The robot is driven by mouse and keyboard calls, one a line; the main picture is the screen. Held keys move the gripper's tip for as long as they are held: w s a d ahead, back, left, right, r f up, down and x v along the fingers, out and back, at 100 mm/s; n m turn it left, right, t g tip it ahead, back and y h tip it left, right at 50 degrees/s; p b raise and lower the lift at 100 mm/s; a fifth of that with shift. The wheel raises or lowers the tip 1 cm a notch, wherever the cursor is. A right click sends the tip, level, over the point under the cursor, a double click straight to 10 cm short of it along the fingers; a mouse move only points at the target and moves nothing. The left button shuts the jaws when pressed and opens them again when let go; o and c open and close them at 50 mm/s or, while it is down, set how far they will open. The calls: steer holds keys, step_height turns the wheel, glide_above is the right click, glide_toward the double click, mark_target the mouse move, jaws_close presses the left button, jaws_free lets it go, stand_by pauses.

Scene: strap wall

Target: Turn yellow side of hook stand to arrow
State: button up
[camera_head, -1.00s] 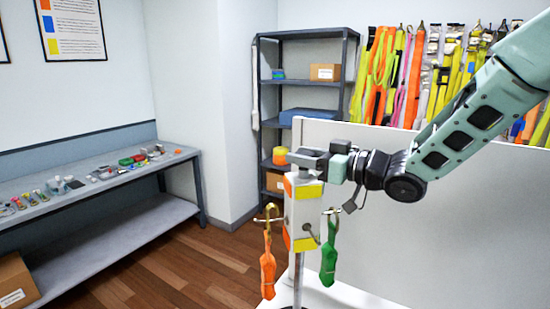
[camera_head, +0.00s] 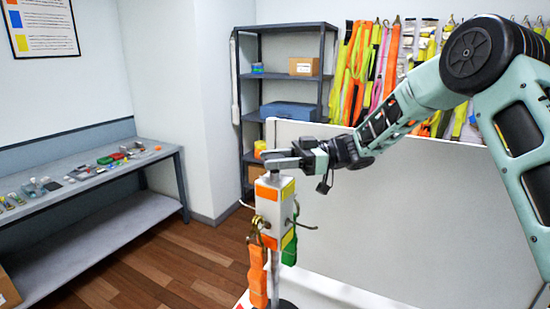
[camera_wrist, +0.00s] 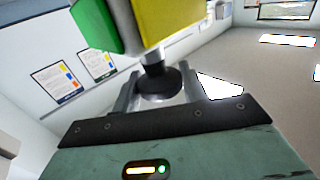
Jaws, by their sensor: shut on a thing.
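The hook stand (camera_head: 267,211) is a white upright post with coloured panels and wire hooks, on a dark round base. Its orange panels face front-left and its yellow panels (camera_head: 288,190) face right in the head view. An orange strap (camera_head: 257,275) and a green strap (camera_head: 290,249) hang from its hooks. My gripper (camera_head: 276,159) is shut on the top of the stand. In the wrist view, my fingers (camera_wrist: 158,88) lie either side of a dark round knob, beside the stand's green and yellow faces (camera_wrist: 165,18). A red mark (camera_head: 240,305) shows by the base, too cropped to identify as the arrow.
A white panel (camera_head: 400,215) stands right behind the stand, under my arm. A shelf rack (camera_head: 290,72) and hanging straps (camera_head: 385,65) are farther back. A bench with small items (camera_head: 85,175) is on the left. The floor between is clear.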

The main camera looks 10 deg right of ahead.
steer(key=shift+r+g, duration=0.1)
steer(key=shift+g, duration=0.2)
steer(key=o, duration=1.3)
